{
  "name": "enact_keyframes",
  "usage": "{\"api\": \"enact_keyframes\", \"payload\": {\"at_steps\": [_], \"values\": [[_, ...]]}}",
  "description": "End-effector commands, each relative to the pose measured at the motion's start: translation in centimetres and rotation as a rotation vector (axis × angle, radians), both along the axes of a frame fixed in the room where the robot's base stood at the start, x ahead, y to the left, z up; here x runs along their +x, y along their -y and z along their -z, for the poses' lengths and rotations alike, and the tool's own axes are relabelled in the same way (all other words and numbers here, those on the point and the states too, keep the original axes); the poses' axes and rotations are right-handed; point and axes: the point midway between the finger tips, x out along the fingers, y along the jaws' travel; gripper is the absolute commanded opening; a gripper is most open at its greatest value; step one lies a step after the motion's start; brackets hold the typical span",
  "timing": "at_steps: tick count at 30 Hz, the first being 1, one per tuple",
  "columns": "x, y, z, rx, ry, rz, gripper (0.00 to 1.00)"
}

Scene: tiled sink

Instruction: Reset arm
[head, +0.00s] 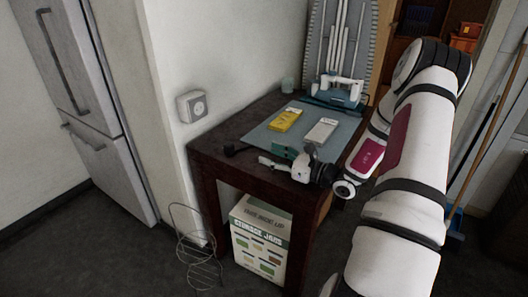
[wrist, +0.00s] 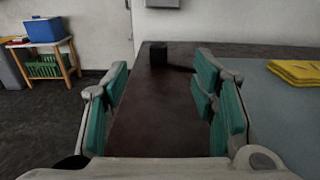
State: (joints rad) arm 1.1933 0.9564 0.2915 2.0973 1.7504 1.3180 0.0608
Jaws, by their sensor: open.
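My gripper (head: 279,158) is at the near edge of the dark wooden table (head: 206,146), to the left of my white arm in the head view. In the wrist view my gripper (wrist: 165,105) shows its two teal-padded fingers wide apart, with only the bare dark table top (wrist: 150,125) between them. It holds nothing. My arm comes in from the right and is bent down toward the table.
A small black object (wrist: 159,54) stands at the table edge. A printed box (head: 260,240) sits below; a wire rack (head: 195,255) stands on the floor.

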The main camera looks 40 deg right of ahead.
Motion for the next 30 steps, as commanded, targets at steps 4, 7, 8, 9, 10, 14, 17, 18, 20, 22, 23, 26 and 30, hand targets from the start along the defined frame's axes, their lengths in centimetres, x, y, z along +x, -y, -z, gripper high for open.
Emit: {"api": "enact_keyframes", "payload": {"at_steps": [4,7,8,9,10,14,17,18,20,22,23,26,30], "values": [[0.0,0.0,0.0,0.0,0.0,0.0,0.53],[0.0,-0.1,0.0,-0.001,0.0,-0.002,0.53],[0.1,-0.2,-0.1,-0.004,0.0,-0.006,0.53],[0.1,-0.5,-0.4,-0.012,0.002,-0.018,0.53],[0.2,-1.0,-0.7,-0.021,0.003,-0.033,0.53],[0.4,-4.8,-3.3,-0.112,0.016,-0.167,0.53],[-0.1,-9.5,-6.1,-0.227,0.031,-0.335,0.53],[-0.6,-11.5,-7.1,-0.276,0.038,-0.408,0.53],[-1.5,-14.4,-8.5,-0.35,0.048,-0.514,0.53],[-2.9,-17.5,-9.9,-0.436,0.06,-0.634,0.53],[-3.6,-18.8,-10.5,-0.472,0.066,-0.685,0.53],[-6.2,-22.6,-12.1,-0.596,0.084,-0.849,0.53],[-10.6,-26.8,-13.8,-0.774,0.112,-1.068,0.53]]}}
